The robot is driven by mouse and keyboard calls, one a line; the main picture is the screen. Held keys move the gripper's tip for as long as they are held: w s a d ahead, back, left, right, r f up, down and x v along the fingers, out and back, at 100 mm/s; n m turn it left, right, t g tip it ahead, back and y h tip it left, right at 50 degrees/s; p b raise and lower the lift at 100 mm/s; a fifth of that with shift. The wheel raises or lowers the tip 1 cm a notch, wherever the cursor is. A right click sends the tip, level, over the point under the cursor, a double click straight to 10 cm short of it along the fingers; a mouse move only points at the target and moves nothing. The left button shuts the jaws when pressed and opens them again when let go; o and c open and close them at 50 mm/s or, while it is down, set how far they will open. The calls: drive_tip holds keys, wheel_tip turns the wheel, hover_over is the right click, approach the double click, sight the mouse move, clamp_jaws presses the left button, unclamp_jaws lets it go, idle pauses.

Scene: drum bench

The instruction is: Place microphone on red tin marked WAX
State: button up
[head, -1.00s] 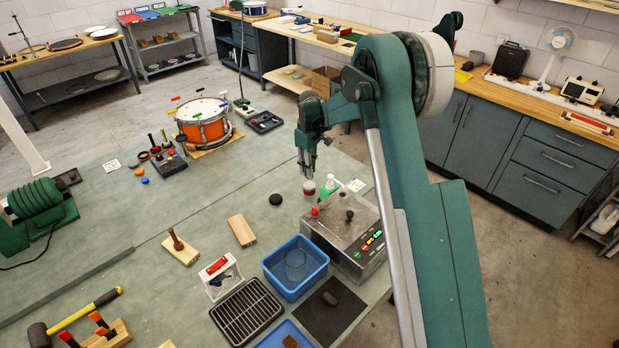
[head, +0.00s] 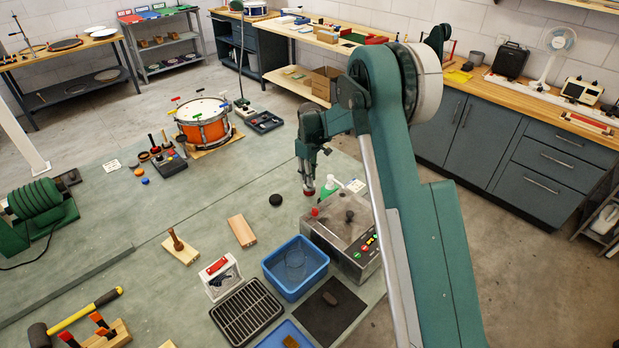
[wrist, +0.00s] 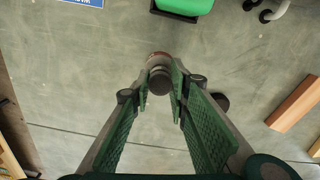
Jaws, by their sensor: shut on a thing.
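My gripper (head: 308,184) points down over the right part of the green bench, beside the grey steel machine. In the wrist view its two green-padded fingers are closed on a small dark cylinder, which I take to be the microphone (wrist: 160,81). A round reddish-brown rim, which looks like the red tin (wrist: 158,56), shows just beyond and under it. In the head view the red tin (head: 309,191) shows right below the fingertips, partly hidden. No WAX lettering is readable. I cannot tell whether the microphone touches the tin.
A black puck (head: 275,200) and a wood block (head: 241,230) lie to the left. A blue bin (head: 290,287) is in front. Bench behind the puck is clear.

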drive_tip(key=shift+f, duration=0.2)
drive_tip(key=o, duration=0.9)
drive_tip(key=shift+r, duration=0.15)
wheel_tip(320, 180, up, 12)
drive_tip(key=shift+r, duration=0.1)
idle(0.8)
